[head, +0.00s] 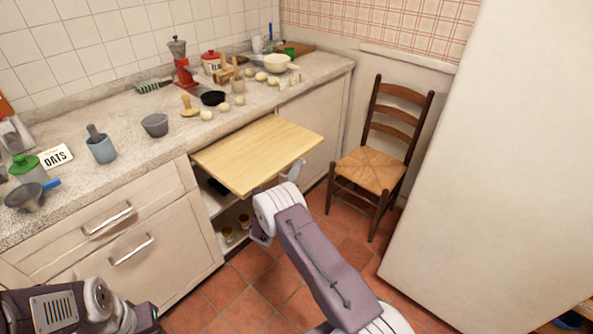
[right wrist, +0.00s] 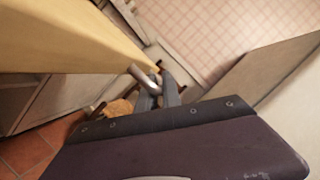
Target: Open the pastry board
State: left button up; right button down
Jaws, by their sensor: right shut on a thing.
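The pastry board (head: 258,153) is a pale wooden slab that sticks out well from the cabinet front, below the worktop. In the right wrist view the board (right wrist: 65,40) fills the upper left, with a metal handle (right wrist: 143,77) at its front edge. My right gripper (head: 291,172) is at the board's front right corner in the head view. In the right wrist view its fingers (right wrist: 160,90) are shut on the handle; the exact contact is small and partly hidden. My left arm shows at the lower left of the head view, but its fingers do not show.
The worktop (head: 95,200) above is crowded with bowls, eggs and a red grinder (head: 184,65). An open shelf (head: 232,218) with small jars lies under the board. A wooden chair (head: 370,165) stands to the right, near a large white panel (head: 490,150). Tiled floor is free between.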

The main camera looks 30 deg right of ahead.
jog(key=shift+s, duration=0.15)
jog(key=c, duration=1.8)
grip_release()
jog(key=v, duration=0.9)
jog(key=shift+p, duration=0.3)
